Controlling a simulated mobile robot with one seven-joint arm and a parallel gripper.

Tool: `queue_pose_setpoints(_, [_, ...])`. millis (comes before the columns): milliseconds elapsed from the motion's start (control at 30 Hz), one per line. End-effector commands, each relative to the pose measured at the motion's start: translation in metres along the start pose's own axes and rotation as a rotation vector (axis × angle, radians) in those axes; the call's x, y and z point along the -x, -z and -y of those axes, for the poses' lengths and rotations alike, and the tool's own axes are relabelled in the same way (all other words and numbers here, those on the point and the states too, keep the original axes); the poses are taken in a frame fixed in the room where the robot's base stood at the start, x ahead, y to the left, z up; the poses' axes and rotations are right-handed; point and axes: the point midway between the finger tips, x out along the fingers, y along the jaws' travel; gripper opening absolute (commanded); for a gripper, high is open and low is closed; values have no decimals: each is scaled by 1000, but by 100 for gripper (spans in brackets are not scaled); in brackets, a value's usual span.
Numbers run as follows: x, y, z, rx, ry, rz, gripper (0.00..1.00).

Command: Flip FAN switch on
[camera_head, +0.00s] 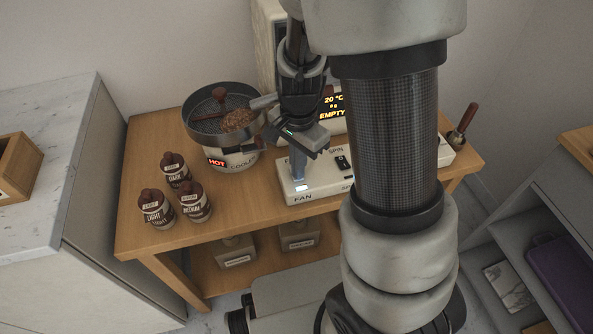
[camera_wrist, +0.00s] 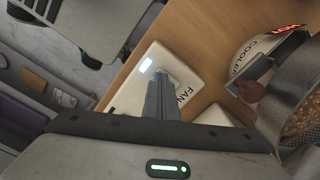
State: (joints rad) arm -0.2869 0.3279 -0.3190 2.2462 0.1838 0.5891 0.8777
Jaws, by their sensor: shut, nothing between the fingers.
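The white switch panel (camera_head: 325,183) sits at the front of the wooden cart and carries the label FAN at its left front corner. A small bluish-white lit spot (camera_head: 302,188) shows beside that label, and also in the wrist view (camera_wrist: 146,66). My gripper (camera_head: 298,176) points down over the FAN end of the panel, its fingers shut and empty. In the wrist view the fingertips (camera_wrist: 159,80) lie just beside the lit spot. The fingers hide the FAN switch lever, so its position and any contact cannot be told.
A second black switch (camera_head: 343,162) is on the panel near the label SPIN. A cooler (camera_head: 232,158) with HOT lit and a pan of beans stands to the left. Several labelled jars (camera_head: 177,172) stand at the front left. My arm hides the panel's right part.

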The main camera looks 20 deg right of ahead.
Motion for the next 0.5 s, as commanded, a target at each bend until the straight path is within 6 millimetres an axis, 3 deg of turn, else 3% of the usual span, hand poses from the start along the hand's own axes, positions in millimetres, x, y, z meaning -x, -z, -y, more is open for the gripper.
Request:
queue_pose_setpoints(167, [4, 0, -1, 0, -2, 0, 0])
queue_pose_setpoints(500, [33, 0, -1, -1, -2, 0, 0])
